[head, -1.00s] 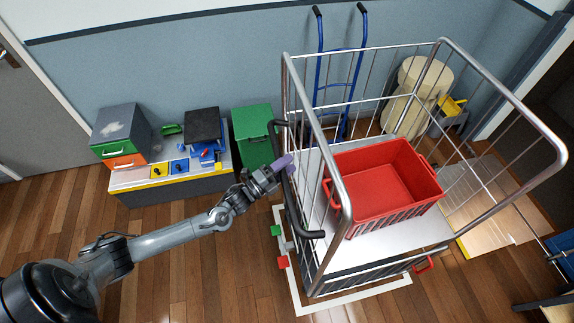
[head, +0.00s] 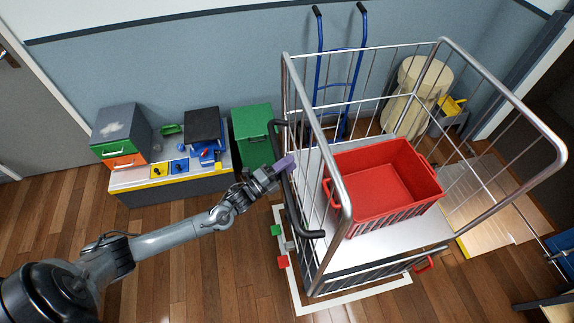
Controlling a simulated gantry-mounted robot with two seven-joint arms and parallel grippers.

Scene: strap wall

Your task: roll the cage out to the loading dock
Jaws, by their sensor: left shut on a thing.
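The cage (head: 343,190) is a wheeled silver wire-and-tube trolley. It stands right of centre inside a white floor outline, with a red crate (head: 375,188) on its grey deck. A black push handle (head: 292,205) runs down its left side. My left gripper (head: 283,166), with purplish fingers, is shut on this handle at its upper middle. The fingers partly cover the bar there. A green tab (head: 275,230) and a red tab (head: 283,262) stick out low on the cage's left side. A red lever (head: 424,264) shows at its lower right. My right gripper is not in view.
A ramp-like plate (head: 490,200) lies right of the cage, before a dark doorway (head: 543,125). A blue hand truck (head: 340,90) and a cream barrel (head: 412,95) stand behind. A low bench (head: 170,182) and green bin (head: 252,130) are left. Wood floor is clear in front-left.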

